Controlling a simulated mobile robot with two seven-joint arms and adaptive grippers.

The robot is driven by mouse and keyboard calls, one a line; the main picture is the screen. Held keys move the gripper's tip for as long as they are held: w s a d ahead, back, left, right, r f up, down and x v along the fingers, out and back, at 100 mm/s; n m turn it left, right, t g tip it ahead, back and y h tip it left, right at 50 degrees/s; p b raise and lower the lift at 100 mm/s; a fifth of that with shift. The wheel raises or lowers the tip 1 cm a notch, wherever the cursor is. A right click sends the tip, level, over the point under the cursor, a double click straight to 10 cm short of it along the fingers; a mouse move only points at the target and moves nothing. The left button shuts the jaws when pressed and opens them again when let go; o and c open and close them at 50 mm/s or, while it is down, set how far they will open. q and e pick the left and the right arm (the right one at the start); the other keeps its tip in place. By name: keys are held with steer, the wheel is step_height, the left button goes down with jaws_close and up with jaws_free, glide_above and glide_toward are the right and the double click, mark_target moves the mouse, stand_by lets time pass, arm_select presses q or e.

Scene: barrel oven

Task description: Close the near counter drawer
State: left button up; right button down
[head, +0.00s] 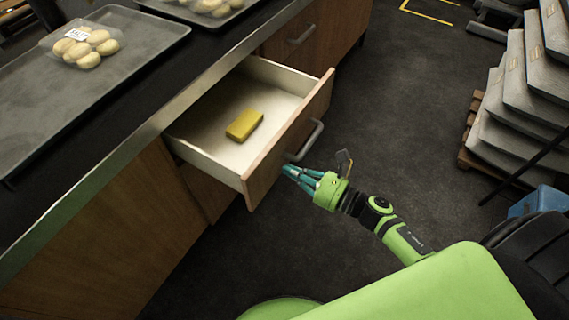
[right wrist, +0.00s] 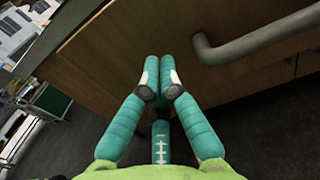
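The near counter drawer (head: 292,137) is open, pulled out from the counter, with a yellow block (head: 244,125) lying inside. Its wooden front carries a grey bar handle (head: 304,141). My right gripper (head: 287,171) is at the outer face of the drawer front, just below the handle. In the right wrist view its teal fingers (right wrist: 160,85) are together with nothing between them, in front of the wooden drawer front (right wrist: 130,50). The handle (right wrist: 250,42) is to their right. I cannot tell whether the fingertips touch the wood. My left gripper is not in view.
The dark countertop (head: 105,115) holds trays with packs of potato-like items (head: 82,46). A second drawer (head: 300,38), farther along, is shut. Stacked grey slabs (head: 525,90) on a pallet and a blue box (head: 540,201) stand at the right. The floor between is clear.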

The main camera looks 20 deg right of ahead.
steer(key=shift+x, duration=1.15)
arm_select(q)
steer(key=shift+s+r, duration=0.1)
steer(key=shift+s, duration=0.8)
